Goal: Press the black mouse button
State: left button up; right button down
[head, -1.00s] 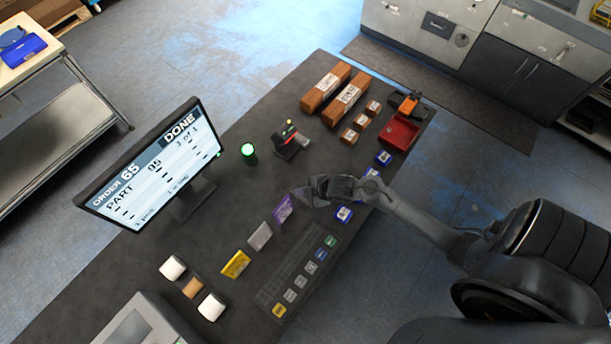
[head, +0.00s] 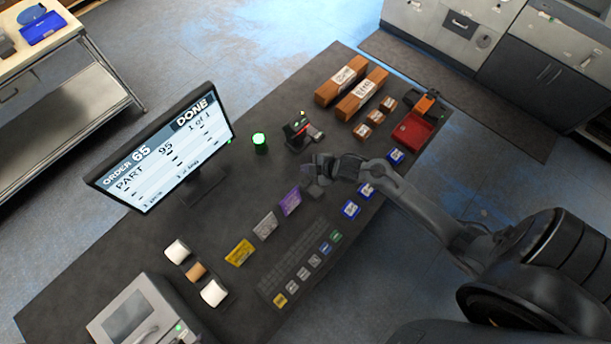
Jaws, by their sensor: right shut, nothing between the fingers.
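My right gripper (head: 309,167) is over the middle of the dark table, right of the monitor stand. It is shut and empty. A small dark shape (head: 314,191), which looks like the black mouse, lies just below the gripper in the picture, right of the purple card. It is dark on dark, and its button cannot be made out. The gripper looks apart from it, but the height gap is hard to judge. My left gripper is not in view.
A monitor (head: 165,155) reading "DONE" stands at the left. A scanner (head: 298,130) and a green-lit cylinder (head: 260,143) stand behind the gripper. A keyboard (head: 300,265) and cards lie in front. Blue boxes (head: 351,210) and a red bin (head: 412,133) are at the right.

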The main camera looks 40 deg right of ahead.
jog(key=b, duration=0.6)
send_over(307, 184)
notch_tip(307, 184, down, 7)
jog(key=shift+d+r, duration=0.15)
jog(key=shift+r, duration=0.05)
jog(key=shift+f+b, duration=0.6)
jog(key=shift+f, duration=0.25)
dwell(0.9)
jog(key=shift+f, duration=0.45)
